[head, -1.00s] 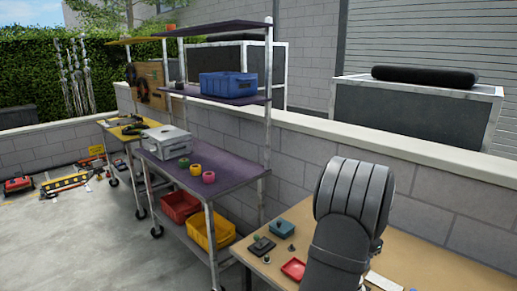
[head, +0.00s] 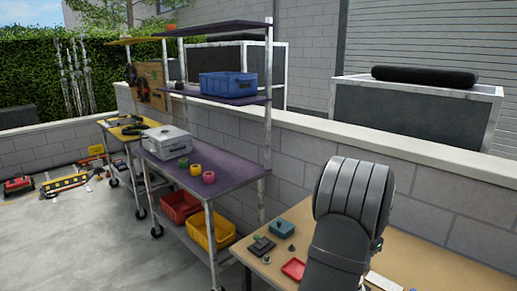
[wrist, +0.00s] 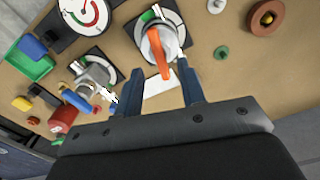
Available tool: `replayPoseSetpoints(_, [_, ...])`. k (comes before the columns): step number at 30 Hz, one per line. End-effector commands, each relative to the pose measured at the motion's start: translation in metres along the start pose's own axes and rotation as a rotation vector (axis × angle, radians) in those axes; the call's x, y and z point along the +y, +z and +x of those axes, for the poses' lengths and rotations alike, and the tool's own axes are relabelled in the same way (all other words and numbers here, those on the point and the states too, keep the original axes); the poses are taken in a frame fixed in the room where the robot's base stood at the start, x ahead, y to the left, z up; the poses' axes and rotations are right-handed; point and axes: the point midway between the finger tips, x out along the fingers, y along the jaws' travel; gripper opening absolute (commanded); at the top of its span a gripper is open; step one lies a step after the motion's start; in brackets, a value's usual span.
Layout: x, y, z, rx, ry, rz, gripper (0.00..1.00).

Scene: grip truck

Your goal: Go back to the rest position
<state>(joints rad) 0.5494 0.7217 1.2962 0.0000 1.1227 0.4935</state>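My gripper (wrist: 160,82) shows in the wrist view with its two dark blue fingers apart and nothing clearly held between them. Just beyond the fingertips is a round grey valve with an orange handle (wrist: 158,52) on a tan board or tabletop (wrist: 215,75). A white patch lies on the tan surface between the fingers. In the head view my grey arm stands over the wooden table, and my gripper is hidden behind it.
In the wrist view a blue-handled valve (wrist: 78,102), a gauge (wrist: 88,14), a green tray (wrist: 28,55) and a brown ring (wrist: 265,18) sit around the gripper. In the head view a shelf cart (head: 225,172) stands left of the wooden table (head: 430,260).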

Motion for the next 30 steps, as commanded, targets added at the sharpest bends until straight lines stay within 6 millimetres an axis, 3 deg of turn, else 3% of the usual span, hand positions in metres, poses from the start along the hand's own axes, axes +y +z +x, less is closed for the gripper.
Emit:
replayPoseSetpoints(6, [0.000,0.001,0.037,-0.003,0.002,0.000,0.36])
replayPoseSetpoints(11, [0.000,0.001,0.054,-0.002,0.001,0.000,0.36])
replayPoseSetpoints(25, [0.000,0.000,0.052,-0.001,0.000,-0.034,0.36])
replayPoseSetpoints(30, [0.000,0.000,0.041,0.002,-0.001,0.002,0.36])
